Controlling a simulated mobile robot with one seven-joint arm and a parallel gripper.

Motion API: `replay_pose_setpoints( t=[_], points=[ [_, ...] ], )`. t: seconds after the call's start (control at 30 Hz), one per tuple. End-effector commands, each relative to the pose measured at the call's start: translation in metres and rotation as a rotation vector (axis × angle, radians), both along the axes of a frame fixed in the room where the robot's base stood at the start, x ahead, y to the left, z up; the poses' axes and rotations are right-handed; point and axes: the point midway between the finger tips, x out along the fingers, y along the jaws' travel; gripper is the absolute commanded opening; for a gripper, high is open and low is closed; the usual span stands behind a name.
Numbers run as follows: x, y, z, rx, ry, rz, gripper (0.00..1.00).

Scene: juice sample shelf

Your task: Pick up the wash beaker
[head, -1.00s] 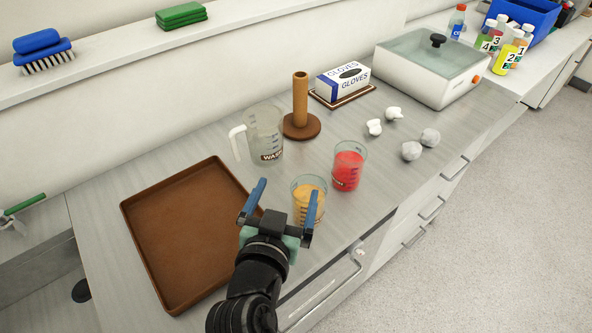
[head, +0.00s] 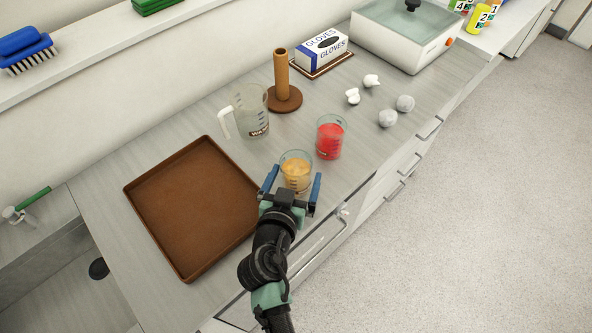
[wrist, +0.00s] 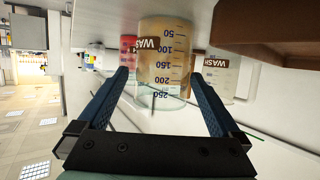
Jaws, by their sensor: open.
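A clear beaker with amber liquid (head: 296,180) stands upright on the grey bench; in the wrist view (wrist: 165,62) it shows a brown WASH label and a scale. A clear handled jug (head: 252,115), nearly colourless inside, also bears a WASH label and stands farther back; in the wrist view it is partly hidden (wrist: 222,78). My gripper (head: 293,176) is open and empty at the near side of the amber beaker. Its blue fingers point at the beaker, one to each side, with no grip on it.
A beaker of red liquid (head: 330,138) stands just behind and right of the amber one. A brown tray (head: 166,236) lies close on the left. A brown post on a round base (head: 282,80), a glove box (head: 322,50) and crumpled white pieces (head: 388,118) are farther back.

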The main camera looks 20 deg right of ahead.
Motion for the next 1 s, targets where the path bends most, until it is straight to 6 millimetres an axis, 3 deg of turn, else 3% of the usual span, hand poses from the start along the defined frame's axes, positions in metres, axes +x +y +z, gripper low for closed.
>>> replay_pose_setpoints(
  t=[0.6,0.93,1.0],
  points=[
    [0.041,-0.027,-0.021,0.0,0.0,-0.001,1.0],
    [0.043,-0.029,-0.023,0.0,0.0,-0.001,1.0],
    [0.043,-0.028,-0.023,0.0,0.0,-0.001,0.87]
  ],
)
